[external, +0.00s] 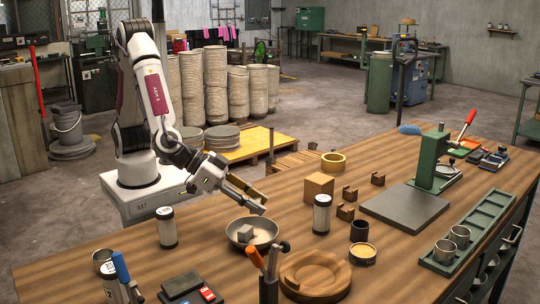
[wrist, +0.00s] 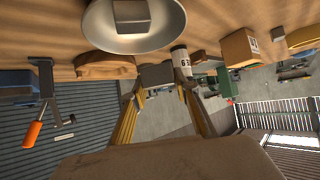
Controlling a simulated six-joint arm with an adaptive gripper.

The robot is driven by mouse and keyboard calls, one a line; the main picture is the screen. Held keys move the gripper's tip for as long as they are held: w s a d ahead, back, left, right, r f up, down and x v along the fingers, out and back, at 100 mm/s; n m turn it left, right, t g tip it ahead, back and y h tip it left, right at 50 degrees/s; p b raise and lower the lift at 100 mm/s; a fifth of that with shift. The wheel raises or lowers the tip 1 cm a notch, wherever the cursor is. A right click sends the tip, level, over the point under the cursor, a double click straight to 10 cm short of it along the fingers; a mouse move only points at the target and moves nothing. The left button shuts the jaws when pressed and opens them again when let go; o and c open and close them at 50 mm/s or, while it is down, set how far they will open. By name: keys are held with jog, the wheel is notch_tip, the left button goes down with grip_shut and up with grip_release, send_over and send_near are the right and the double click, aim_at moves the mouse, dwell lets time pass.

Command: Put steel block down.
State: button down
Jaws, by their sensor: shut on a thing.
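My gripper (external: 257,206) hangs over the back right rim of the shallow metal bowl (external: 269,233). In the wrist view its two yellow fingers (wrist: 158,92) are closed on a dark grey steel block (wrist: 157,75) at their tips. The held block is hard to make out in the external view. Another grey block (external: 245,232) rests inside the bowl; it also shows inside the bowl at the top of the wrist view (wrist: 131,14). The bowl (wrist: 95,30) stands upright on the wooden bench.
White canisters stand left (external: 167,228) and right (external: 321,214) of the bowl. A cardboard-coloured box (external: 319,187) is behind the right one. A round wooden piece (external: 316,275) and a clamp (external: 268,270) are in front. Some bench left of the bowl is bare.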

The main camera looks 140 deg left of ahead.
jog(key=shift+f, duration=1.85)
jog(key=shift+f, duration=0.45)
jog(key=c, duration=1.6)
grip_release()
jog(key=shift+o, duration=0.2)
jog(key=shift+r, duration=0.4)
jog(key=shift+s+d+r, duration=0.1)
jog(key=shift+d+r, duration=0.1)
jog(key=v, duration=1.1)
jog(key=shift+s+r, duration=0.15)
jog(key=shift+s, duration=0.1)
jog(key=shift+d, duration=0.1)
